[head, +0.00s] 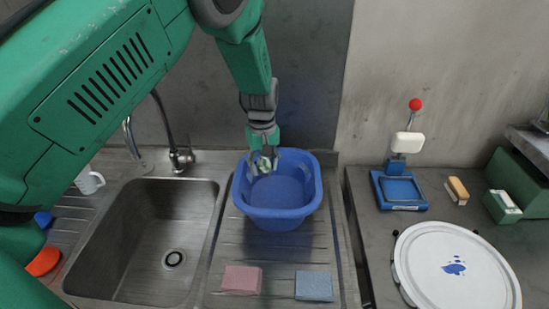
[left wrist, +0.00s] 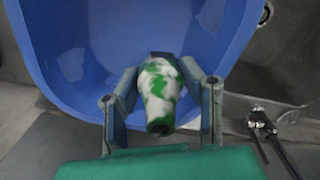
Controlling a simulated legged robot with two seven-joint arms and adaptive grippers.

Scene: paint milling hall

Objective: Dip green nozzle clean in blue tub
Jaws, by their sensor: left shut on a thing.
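The blue tub (head: 279,211) stands on the ribbed drainboard to the right of the sink. My left gripper (head: 263,163) is over the back left part of the tub. It is shut on the green nozzle (left wrist: 160,92), which has white patches over its green surface. In the left wrist view the nozzle sits between the two fingers (left wrist: 163,105), with the inside of the blue tub (left wrist: 98,45) behind it. I cannot tell whether the nozzle touches the tub. My right gripper does not show.
A sink (head: 150,235) with a tap (head: 180,157) is left of the tub. A pink sponge (head: 242,280) and a blue-grey sponge (head: 314,286) lie in front. A white lid (head: 457,268) and a blue stand (head: 398,190) are on the right-hand counter.

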